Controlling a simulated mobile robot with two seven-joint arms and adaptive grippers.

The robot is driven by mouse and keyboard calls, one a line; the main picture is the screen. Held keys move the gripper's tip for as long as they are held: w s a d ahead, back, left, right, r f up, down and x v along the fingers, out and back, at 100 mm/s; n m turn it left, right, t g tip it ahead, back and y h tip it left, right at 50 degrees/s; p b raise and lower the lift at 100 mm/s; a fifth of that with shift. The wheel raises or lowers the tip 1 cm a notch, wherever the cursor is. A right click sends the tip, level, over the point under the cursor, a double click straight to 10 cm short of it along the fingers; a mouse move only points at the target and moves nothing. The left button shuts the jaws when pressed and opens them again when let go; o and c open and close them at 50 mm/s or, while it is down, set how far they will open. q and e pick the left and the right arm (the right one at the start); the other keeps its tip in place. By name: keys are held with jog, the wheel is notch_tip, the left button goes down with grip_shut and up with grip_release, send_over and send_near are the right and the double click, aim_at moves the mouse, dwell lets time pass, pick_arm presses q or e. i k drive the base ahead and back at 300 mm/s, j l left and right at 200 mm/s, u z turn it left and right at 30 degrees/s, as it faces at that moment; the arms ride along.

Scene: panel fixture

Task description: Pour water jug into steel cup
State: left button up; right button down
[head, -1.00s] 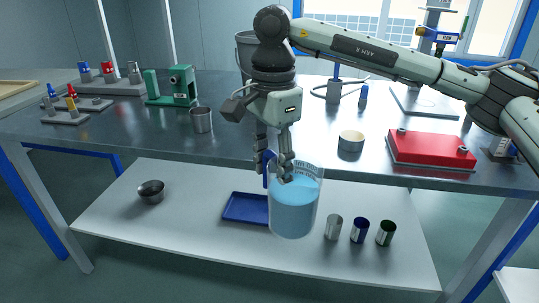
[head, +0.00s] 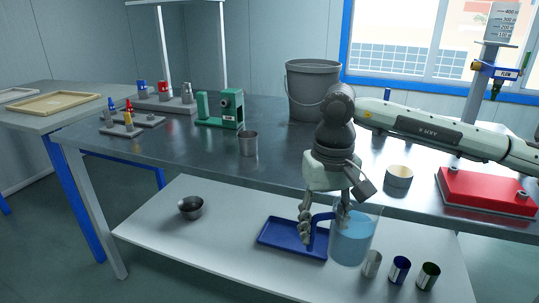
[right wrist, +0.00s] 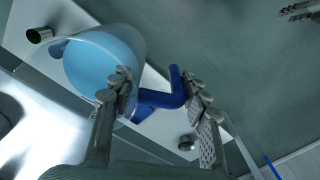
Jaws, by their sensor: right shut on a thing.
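The water jug (head: 352,236) is clear, with blue water inside and a blue handle, and looks about upright. It hangs in front of the bench edge. My right gripper (head: 322,222) is shut on its handle, with a finger on each side; the right wrist view also shows the jug (right wrist: 98,62) and the fingers (right wrist: 160,92). The steel cup (head: 248,144) stands upright on the bench top, left of the jug and apart from it. Grey fingers (right wrist: 298,12), apparently my left gripper, show at the top right of the right wrist view, small and cut off.
A grey bucket (head: 312,92), a green device (head: 220,109), a cream bowl (head: 399,177) and a red box (head: 486,192) stand on the bench. The lower shelf holds a blue tray (head: 283,240), a metal bowl (head: 191,208) and several cans (head: 400,270). Bench around the cup is clear.

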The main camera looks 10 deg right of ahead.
aim_at(248, 140)
jog(key=i+j+z, duration=0.1)
jog(key=j+z, duration=1)
jog(key=i+j, duration=0.05)
